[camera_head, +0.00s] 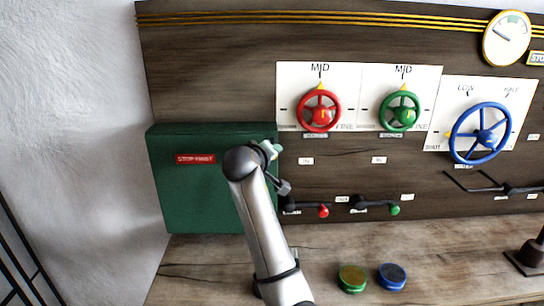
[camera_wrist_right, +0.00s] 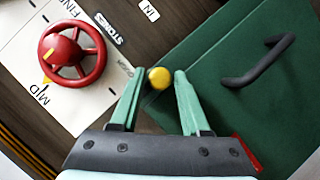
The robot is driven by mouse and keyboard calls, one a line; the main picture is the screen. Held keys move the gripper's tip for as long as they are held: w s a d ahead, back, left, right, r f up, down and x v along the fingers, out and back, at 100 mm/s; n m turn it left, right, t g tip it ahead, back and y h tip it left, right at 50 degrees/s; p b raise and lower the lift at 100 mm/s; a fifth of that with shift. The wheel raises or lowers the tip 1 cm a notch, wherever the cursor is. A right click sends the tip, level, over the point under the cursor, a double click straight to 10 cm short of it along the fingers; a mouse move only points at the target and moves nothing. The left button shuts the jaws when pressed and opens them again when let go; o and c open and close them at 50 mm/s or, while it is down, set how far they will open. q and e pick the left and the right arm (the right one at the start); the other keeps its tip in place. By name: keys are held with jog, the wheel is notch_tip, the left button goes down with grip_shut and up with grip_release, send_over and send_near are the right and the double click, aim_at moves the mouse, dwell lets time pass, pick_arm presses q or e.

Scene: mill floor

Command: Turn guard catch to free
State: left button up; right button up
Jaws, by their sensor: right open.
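The green guard (camera_head: 190,205) with a red "STOP FIRST" label (camera_head: 195,159) stands at the left of the dark panel. Its black bar handle (camera_wrist_right: 258,62) shows in the right wrist view. A yellow round knob (camera_wrist_right: 159,77), which looks like the guard catch, sits by the guard's edge. My right gripper (camera_wrist_right: 157,76) is open, with its green fingers either side of the knob. I cannot tell whether they touch it. In the head view my right arm and gripper (camera_head: 272,152) cover the guard's right edge and hide the knob. My left gripper is not in view.
A red handwheel (camera_head: 319,111) is close right of the guard, then a green handwheel (camera_head: 399,111) and a large blue one (camera_head: 480,133). Below are levers with red (camera_head: 323,211) and green (camera_head: 394,211) knobs. Green (camera_head: 352,278) and blue (camera_head: 391,276) round pieces are on the wooden bench (camera_head: 440,255).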

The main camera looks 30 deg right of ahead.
jog(key=b+v, duration=0.1)
jog(key=v, duration=1)
jog(key=shift+b, duration=0.3)
jog(key=shift+f, duration=0.1)
